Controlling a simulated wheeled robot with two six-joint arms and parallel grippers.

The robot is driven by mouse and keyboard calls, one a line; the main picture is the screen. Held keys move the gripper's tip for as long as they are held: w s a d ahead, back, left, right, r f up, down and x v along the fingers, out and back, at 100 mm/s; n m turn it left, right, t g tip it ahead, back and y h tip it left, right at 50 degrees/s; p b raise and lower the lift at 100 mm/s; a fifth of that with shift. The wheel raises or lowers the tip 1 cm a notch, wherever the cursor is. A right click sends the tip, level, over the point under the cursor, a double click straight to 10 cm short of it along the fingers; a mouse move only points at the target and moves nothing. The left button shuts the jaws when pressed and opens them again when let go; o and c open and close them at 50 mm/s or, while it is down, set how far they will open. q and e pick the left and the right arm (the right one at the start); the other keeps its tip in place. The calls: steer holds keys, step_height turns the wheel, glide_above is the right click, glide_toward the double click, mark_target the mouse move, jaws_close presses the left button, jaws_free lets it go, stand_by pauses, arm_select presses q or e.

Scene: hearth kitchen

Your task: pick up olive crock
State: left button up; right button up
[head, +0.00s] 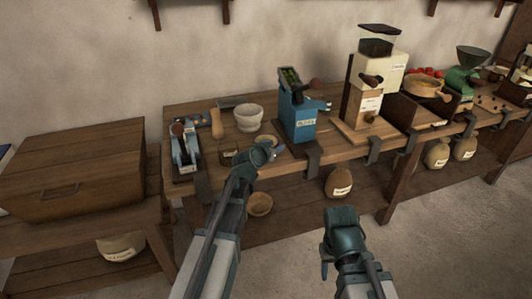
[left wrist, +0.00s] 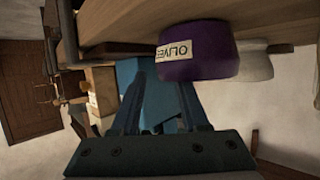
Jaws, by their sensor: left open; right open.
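A purple crock (left wrist: 205,55) with a white label reading "OLIVE" shows in the left wrist view, tilted by the camera's angle, standing on the wooden bench. It lies above and to the right of the open fingers, not between them. My left gripper (left wrist: 162,82) is open and empty; in the head view (head: 268,152) it is over the bench's front edge. A dark brown jar (head: 228,153) stands just left of it there; I cannot tell whether this is the same crock. My right gripper (head: 326,262) is open, low in front of the bench.
The blue machine (head: 299,122) stands right of my left gripper and the pale mortar (head: 249,118) behind it. A cream grinder (head: 372,85) is further right. A wooden chest (head: 75,165) stands at left. A lower shelf holds a bowl (head: 260,204) and a sack (head: 338,183).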

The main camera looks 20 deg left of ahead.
arm_select(q)
steer(key=shift+w+f, duration=0.2)
steer(key=shift+w, duration=0.2)
steer(key=shift+r, duration=0.1)
steer(key=shift+s, duration=0.1)
jaws_close()
stand_by(0.9)
